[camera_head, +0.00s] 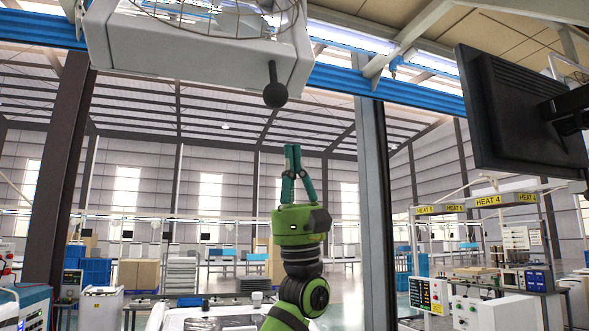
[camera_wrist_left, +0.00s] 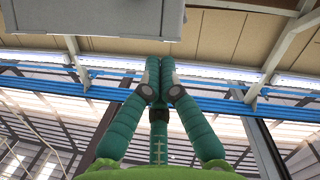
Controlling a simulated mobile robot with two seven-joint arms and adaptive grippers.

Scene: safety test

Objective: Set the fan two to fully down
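A pale grey fan housing (camera_head: 200,60) with a round wire guard (camera_head: 215,18) hangs at the top of the head view, partly cut off. A dark lever with a ball knob (camera_head: 275,96) hangs down from its right front side. My left gripper (camera_head: 292,152) points upward below and slightly right of the knob, apart from it in the picture. Its green fingers are together at the tips with nothing between them, as the left wrist view (camera_wrist_left: 160,65) also shows. The underside of a grey box (camera_wrist_left: 90,18) fills the top left there; the knob does not show. My right gripper is out of view.
A dark monitor (camera_head: 510,110) on an arm hangs at the upper right. A blue beam (camera_head: 340,80) runs overhead. Benches and equipment stand farther back.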

